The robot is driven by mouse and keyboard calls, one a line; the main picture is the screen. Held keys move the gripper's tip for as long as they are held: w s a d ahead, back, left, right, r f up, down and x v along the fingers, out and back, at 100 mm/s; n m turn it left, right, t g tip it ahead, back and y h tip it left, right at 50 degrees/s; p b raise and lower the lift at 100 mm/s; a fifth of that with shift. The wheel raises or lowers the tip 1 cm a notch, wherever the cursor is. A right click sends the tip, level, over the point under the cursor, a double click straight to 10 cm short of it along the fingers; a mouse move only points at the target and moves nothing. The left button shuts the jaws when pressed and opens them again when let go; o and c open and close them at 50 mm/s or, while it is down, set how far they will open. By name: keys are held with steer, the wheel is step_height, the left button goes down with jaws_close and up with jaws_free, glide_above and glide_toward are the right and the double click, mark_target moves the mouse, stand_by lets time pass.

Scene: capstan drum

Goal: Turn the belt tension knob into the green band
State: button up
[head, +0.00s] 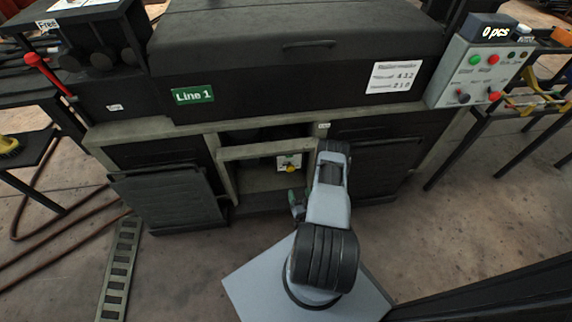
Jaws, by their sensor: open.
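A small yellow knob-like part (290,169) sits below a white plate (290,160) inside the open bay at the middle of the machine front. It may be the belt tension knob, but it is too small to be sure. No green band can be made out on the plate. My gripper (296,203) is low in front of the bay, below the yellow part and apart from it. It is open and small in the picture. My own arm covers the right side of the bay.
A dark door panel (172,199) stands open left of the bay. The bay's pale frame (266,151) bounds the opening. A control box (478,72) with buttons is at the upper right. Hoses (62,240) and a slotted metal strip (119,270) lie on the floor at left.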

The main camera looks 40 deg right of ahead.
mark_target(291, 170)
steer(key=b+x, duration=0.3)
steer(key=x, duration=1)
steer(key=shift+w+d, duration=0.1)
steer(key=shift+d, duration=0.05)
steer(key=c, duration=0.9)
